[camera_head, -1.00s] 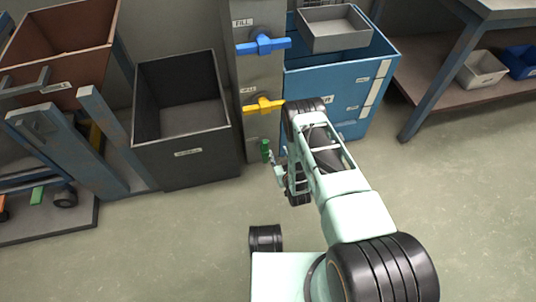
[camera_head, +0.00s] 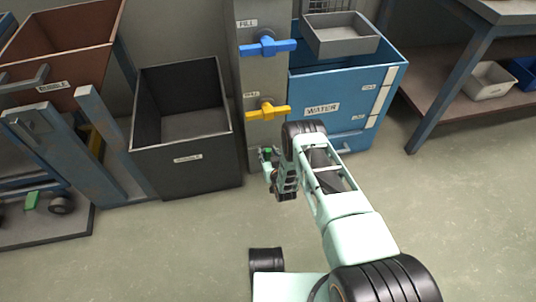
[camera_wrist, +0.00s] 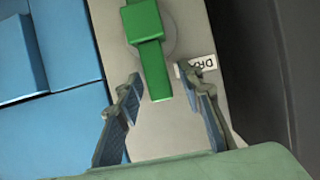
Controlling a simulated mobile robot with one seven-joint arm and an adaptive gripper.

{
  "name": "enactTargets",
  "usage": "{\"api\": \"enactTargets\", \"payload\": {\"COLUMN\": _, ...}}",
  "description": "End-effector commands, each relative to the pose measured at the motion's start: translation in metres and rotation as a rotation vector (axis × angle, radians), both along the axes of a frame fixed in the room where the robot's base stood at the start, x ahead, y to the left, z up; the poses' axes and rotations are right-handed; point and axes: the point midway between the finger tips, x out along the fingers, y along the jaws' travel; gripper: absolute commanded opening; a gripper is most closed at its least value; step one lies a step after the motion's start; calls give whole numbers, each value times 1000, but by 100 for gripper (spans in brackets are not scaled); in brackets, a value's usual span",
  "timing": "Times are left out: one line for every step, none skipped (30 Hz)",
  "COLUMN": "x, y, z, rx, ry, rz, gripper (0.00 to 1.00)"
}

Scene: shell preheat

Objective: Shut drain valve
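The green drain valve handle (camera_wrist: 149,48) is on the grey post (camera_wrist: 150,130). The bar lies roughly along the length of the post. A partly hidden label beginning "DR" (camera_wrist: 200,66) is beside it, upside down in the wrist view. My gripper (camera_wrist: 159,76) is open, with one finger on each side of the handle's free end. Gaps show between the fingers and the bar, and I see no contact. In the head view, the green handle (camera_head: 267,153) is low on the post, partly hidden by my gripper (camera_head: 268,162).
Above it on the post are a yellow valve (camera_head: 267,111) and a blue FILL valve (camera_head: 266,46), both set crosswise. A dark bin (camera_head: 185,170) stands close on the left. A blue WATER tank (camera_head: 345,90) stands on the right. Floor in front is clear.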

Motion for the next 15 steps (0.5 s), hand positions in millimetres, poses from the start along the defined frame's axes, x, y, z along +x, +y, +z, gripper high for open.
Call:
{"api": "enactTargets", "payload": {"x": 1, "y": 0, "z": -1, "rx": 0, "ry": 0, "rz": 0, "gripper": 35}}
{"api": "enactTargets", "payload": {"x": 1, "y": 0, "z": 0, "rx": 0, "ry": 0, "rz": 0, "gripper": 35}}
{"api": "enactTargets", "payload": {"x": 1, "y": 0, "z": 0, "rx": 0, "ry": 1, "rz": 0, "gripper": 35}}
{"api": "enactTargets", "payload": {"x": 1, "y": 0, "z": 0, "rx": 0, "ry": 1, "rz": 0, "gripper": 35}}
{"api": "enactTargets", "payload": {"x": 1, "y": 0, "z": 0, "rx": 0, "ry": 1, "rz": 0, "gripper": 35}}
{"api": "enactTargets", "payload": {"x": 1, "y": 0, "z": 0, "rx": 0, "ry": 1, "rz": 0, "gripper": 35}}
{"api": "enactTargets", "payload": {"x": 1, "y": 0, "z": 0, "rx": 0, "ry": 1, "rz": 0, "gripper": 35}}
{"api": "enactTargets", "payload": {"x": 1, "y": 0, "z": 0, "rx": 0, "ry": 1, "rz": 0, "gripper": 34}}
{"api": "enactTargets", "payload": {"x": 1, "y": 0, "z": 0, "rx": 0, "ry": 1, "rz": 0, "gripper": 29}}
{"api": "enactTargets", "payload": {"x": 1, "y": 0, "z": 0, "rx": 0, "ry": 1, "rz": 0, "gripper": 26}}
{"api": "enactTargets", "payload": {"x": 1, "y": 0, "z": 0, "rx": 0, "ry": 1, "rz": 0, "gripper": 23}}
{"api": "enactTargets", "payload": {"x": 1, "y": 0, "z": 0, "rx": 0, "ry": 1, "rz": 0, "gripper": 18}}
{"api": "enactTargets", "payload": {"x": 1, "y": 0, "z": 0, "rx": -1, "ry": 1, "rz": 0, "gripper": 15}}
{"api": "enactTargets", "payload": {"x": 1, "y": 0, "z": 0, "rx": -1, "ry": 1, "rz": 0, "gripper": 12}}
{"api": "enactTargets", "payload": {"x": 1, "y": 0, "z": 0, "rx": 0, "ry": 1, "rz": 0, "gripper": 7}}
